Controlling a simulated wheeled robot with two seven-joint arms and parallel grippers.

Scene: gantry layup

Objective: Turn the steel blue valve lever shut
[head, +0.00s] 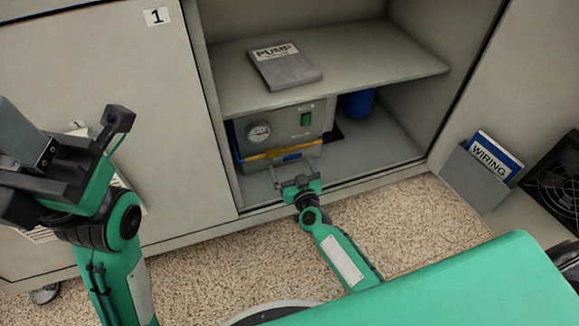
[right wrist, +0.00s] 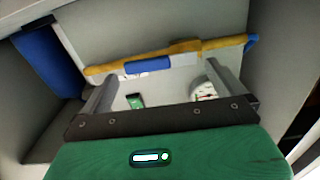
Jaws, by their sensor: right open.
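The blue valve lever (head: 292,157) sits on a yellow pipe (head: 270,153) low across the front of a grey pump box (head: 290,121) in the cabinet. In the right wrist view the lever (right wrist: 148,66) lies along the pipe (right wrist: 195,48). My right gripper (head: 296,181) is open and empty, pointing into the cabinet just in front of the pipe. In the right wrist view the lever lies between the directions of its two fingers (right wrist: 160,80); I see no contact. My left gripper (head: 72,128) is open and empty, outside the cabinet at the left.
A shelf (head: 365,62) with a PUMP booklet (head: 285,66) hangs above the pump box. A blue cylinder (head: 357,103) stands behind it at the right. A WIRING binder (head: 494,157) is at the right.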

